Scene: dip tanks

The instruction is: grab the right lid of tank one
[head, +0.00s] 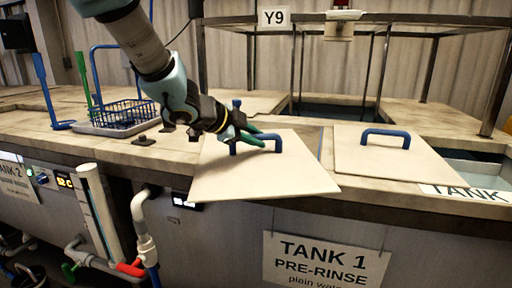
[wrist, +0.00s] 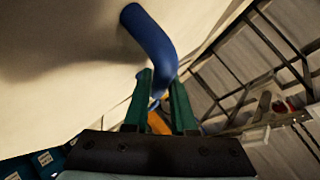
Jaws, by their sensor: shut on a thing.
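Two cream lids with blue arch handles show in the head view. The nearer, left-hand lid (head: 262,181) is above the TANK 1 sign and overhangs the counter's front edge. Its blue handle (head: 277,141) is between the green fingers of my gripper (head: 255,138). In the wrist view, my gripper (wrist: 160,98) is shut on this handle (wrist: 148,33), with the lid's pale surface (wrist: 60,55) beside it. I cannot tell whether this lid is raised. The other lid (head: 390,160) lies farther right; its handle (head: 386,133) stands free.
The TANK 1 sign (head: 324,262) hangs on the front panel. A blue wire basket (head: 124,113) sits on a tray at left. White pipes (head: 144,232) run down the front. Metal frame posts (head: 492,85) rise at right, near an open basin (head: 480,168).

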